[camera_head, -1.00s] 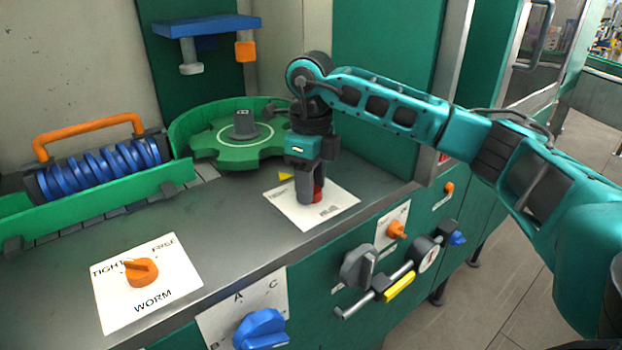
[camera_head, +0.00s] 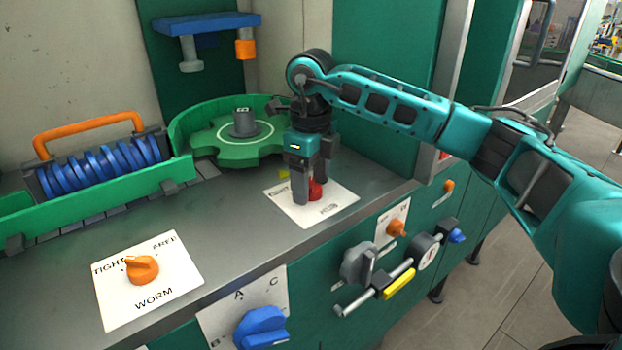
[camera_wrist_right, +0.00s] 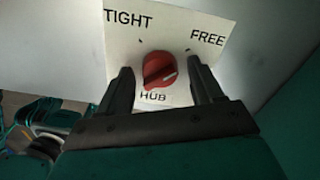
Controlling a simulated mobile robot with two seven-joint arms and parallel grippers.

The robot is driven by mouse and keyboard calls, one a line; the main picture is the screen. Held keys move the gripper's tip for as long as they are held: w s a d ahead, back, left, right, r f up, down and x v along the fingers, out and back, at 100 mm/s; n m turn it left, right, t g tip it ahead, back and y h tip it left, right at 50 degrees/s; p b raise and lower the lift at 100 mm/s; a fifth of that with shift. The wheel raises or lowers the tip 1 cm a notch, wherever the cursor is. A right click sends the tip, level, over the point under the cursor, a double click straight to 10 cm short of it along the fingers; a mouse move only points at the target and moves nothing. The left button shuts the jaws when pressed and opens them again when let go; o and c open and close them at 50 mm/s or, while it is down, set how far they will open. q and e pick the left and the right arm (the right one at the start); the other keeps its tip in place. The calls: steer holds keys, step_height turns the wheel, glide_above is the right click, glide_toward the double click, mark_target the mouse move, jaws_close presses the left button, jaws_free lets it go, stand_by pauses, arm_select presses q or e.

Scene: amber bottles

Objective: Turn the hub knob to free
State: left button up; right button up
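The red hub knob (camera_wrist_right: 158,72) stands on a white plate (camera_wrist_right: 180,30) marked TIGHT at left and FREE at right in the right wrist view. Its pale pointer line aims right and slightly up, toward the FREE side. My right gripper (camera_wrist_right: 162,82) has its fingers on both sides of the knob, with gaps showing, so it is open. In the head view, the right gripper (camera_head: 312,198) points down over the hub plate (camera_head: 340,197), and the red knob (camera_head: 316,188) shows partly behind a finger. My left gripper is not in view.
A green gear wheel (camera_head: 217,149) and a blue worm (camera_head: 95,170) with an orange handle lie behind. An orange WORM knob (camera_head: 143,270) is at front left. A blue knob (camera_head: 262,327) and a grey knob (camera_head: 358,262) stick out of the front panel.

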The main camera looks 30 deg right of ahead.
mark_target(311, 181)
step_height(311, 181, up, 13)
steer(key=p, duration=0.1)
stand_by(0.6)
steer(key=shift+f, duration=0.1)
stand_by(0.4)
